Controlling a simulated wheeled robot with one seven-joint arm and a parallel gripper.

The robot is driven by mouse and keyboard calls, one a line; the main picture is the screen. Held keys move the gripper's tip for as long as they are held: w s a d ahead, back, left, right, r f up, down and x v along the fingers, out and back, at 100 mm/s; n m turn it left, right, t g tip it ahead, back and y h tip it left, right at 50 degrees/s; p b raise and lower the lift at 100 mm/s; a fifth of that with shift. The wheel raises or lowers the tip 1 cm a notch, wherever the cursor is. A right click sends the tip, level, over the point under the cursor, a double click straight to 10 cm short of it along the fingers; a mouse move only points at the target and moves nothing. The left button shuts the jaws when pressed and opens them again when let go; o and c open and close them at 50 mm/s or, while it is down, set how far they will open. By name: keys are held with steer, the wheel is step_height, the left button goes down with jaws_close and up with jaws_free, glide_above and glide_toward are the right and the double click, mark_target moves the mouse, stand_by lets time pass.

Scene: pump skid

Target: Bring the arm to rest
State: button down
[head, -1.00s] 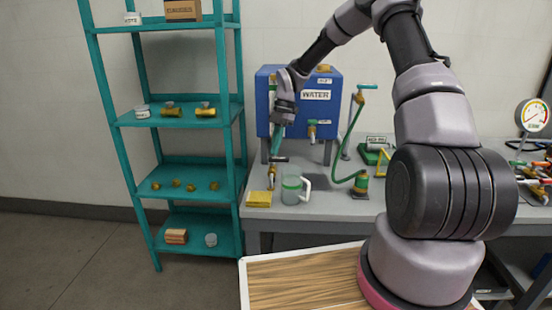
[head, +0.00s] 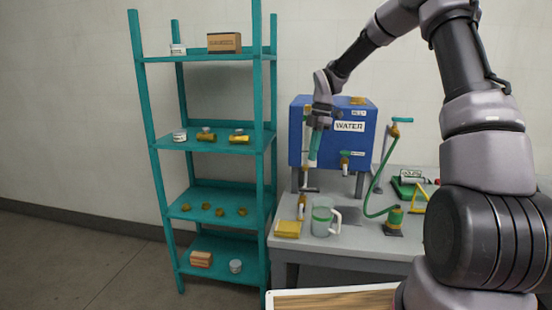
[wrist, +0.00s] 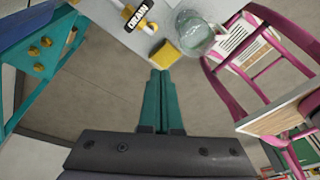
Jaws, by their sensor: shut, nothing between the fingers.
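My gripper (head: 314,152) hangs from the raised arm with its teal fingers pointing down, in front of the left part of the blue water tank (head: 350,152) in the head view. The fingers are together and hold nothing. In the wrist view my gripper (wrist: 160,76) shows its two teal fingers side by side, with the grey floor behind them. The arm is bent and raised, and its upper links fill the right of the head view.
A teal shelf (head: 262,165) with small parts stands left of the tank. A wood-topped board (head: 340,302) is in front. Floor at left is clear.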

steer(key=s+d+r+m+t+h, duration=0.1)
steer(key=s+d+r+m+t, duration=0.1)
steer(key=s+r+m, duration=0.5)
steer(key=s+d+r+m+t, duration=0.25)
steer(key=s+r+m, duration=0.35)
steer(key=r, duration=0.3)
steer(key=s+d+r+m+t, duration=0.2)
steer(key=s+m, duration=0.5)
steer(key=s, duration=0.1)
steer(key=s+d+r+m+t+y, duration=0.1)
steer(key=s+d+r+m+t, duration=0.1)
steer(key=s+m, duration=0.5)
steer(key=shift+s+r, duration=0.85)
steer(key=shift+s, duration=0.15)
